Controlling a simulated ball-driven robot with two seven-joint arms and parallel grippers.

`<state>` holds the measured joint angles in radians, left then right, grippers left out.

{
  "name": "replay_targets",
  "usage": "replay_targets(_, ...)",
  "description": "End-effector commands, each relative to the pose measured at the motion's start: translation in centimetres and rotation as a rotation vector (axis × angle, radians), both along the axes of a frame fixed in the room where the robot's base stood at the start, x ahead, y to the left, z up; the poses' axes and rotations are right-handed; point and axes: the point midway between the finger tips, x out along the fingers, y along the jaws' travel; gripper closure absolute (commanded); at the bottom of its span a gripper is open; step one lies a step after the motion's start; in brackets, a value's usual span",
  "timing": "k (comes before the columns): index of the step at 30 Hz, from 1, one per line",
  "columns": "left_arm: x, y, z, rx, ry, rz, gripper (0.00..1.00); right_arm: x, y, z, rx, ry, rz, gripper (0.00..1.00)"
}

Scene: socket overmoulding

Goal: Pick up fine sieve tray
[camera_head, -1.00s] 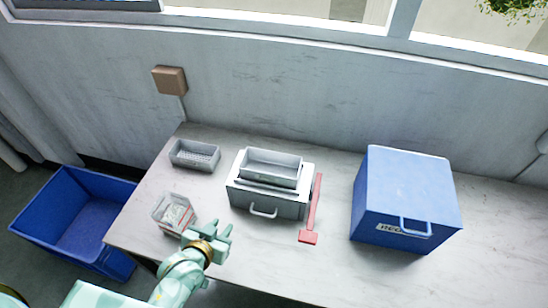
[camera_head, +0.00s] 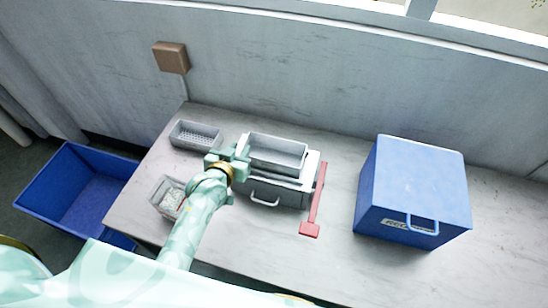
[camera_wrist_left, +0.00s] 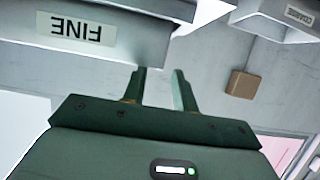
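The fine sieve tray (camera_head: 277,152) is a grey, shallow rectangular tray lying on top of a grey box-shaped unit (camera_head: 275,196). Its wall with the label FINE, upside down, fills the upper left of the left wrist view (camera_wrist_left: 130,40). My left gripper (camera_head: 227,156) is at the tray's left end in the head view. Its two fingers (camera_wrist_left: 160,88) stand apart with nothing between them. I cannot tell whether a finger touches the tray. My right gripper is not in view.
A second grey tray (camera_head: 196,134) stands behind left; its label reads COARSE in the wrist view (camera_wrist_left: 280,18). A red T-shaped tool (camera_head: 315,200), a blue box (camera_head: 412,190) and a blue floor bin (camera_head: 75,190) also show.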

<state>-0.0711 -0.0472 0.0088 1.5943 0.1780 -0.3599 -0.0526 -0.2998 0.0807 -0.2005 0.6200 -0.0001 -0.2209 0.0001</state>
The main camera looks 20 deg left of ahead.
Motion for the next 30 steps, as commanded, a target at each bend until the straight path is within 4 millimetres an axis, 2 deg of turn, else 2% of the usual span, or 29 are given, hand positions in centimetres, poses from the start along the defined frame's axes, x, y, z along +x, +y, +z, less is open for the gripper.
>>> replay_targets(7,3.8,-0.1,-1.8,0.001,0.0,0.0,0.72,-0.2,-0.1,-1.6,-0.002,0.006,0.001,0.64)
replay_targets(10,4.5,-0.1,-1.9,0.001,0.0,0.0,0.72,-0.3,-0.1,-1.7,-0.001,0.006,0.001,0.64)
replay_targets(16,4.5,-0.1,-1.9,0.001,0.0,0.0,0.72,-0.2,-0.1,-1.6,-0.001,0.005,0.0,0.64)
replay_targets(17,4.5,-0.1,-1.9,0.001,0.0,0.0,0.75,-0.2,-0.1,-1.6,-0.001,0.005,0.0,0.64)
replay_targets(18,4.5,-0.1,-1.8,0.001,0.0,0.0,0.86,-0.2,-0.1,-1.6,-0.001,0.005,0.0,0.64)
replay_targets(20,4.5,-0.1,-1.8,0.001,0.0,0.0,1.0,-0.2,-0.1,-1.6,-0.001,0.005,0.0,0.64)
replay_targets(30,4.5,-0.1,-1.8,0.0,0.0,0.0,1.0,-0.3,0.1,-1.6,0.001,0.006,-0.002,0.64)
